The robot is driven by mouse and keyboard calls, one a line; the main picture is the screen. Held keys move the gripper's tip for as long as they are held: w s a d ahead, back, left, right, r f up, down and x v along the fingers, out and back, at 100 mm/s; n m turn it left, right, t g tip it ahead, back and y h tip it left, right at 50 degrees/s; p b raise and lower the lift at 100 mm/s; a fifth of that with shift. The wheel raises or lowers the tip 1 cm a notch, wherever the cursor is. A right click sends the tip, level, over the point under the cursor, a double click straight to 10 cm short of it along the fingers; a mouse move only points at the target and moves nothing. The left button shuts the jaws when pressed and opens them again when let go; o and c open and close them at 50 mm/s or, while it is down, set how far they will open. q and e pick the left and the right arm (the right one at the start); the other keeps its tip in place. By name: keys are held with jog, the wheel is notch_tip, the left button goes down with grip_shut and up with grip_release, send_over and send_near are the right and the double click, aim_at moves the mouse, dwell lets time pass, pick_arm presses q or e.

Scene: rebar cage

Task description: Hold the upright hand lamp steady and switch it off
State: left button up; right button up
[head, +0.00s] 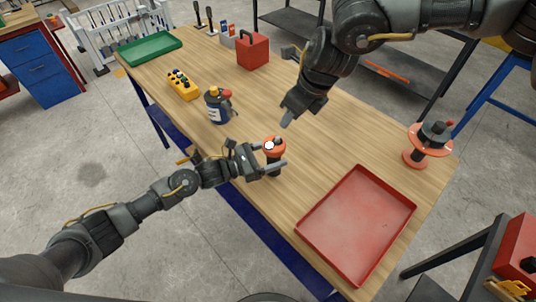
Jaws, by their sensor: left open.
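The hand lamp (274,146) stands upright near the front edge of the wooden table. It has an orange-red head with a pale round spot and a darker body, whose lower part is partly hidden by my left gripper. My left gripper (274,161) is open, low at the lamp, with its fingers around the lamp's body. I cannot tell whether either finger touches it. My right gripper (287,118) hangs above the table, behind the lamp and slightly to its right, pointing down and apart from it. Its jaw opening is not clear from this angle. The switch is too small to make out.
A red tray (345,235) lies right of the lamp, and an orange-and-black reel (431,142) stands at the right end. A dark bottle (215,107), a yellow button box (183,86), a red box (252,51) and a green tray (150,48) are farther left. Bare wood surrounds the lamp.

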pick_arm(q)
jog(key=c, duration=1.3)
pick_arm(e)
jog(key=shift+c, duration=0.5)
pick_arm(q)
jog(key=shift+o, duration=0.2)
pick_arm(e)
grip_shut()
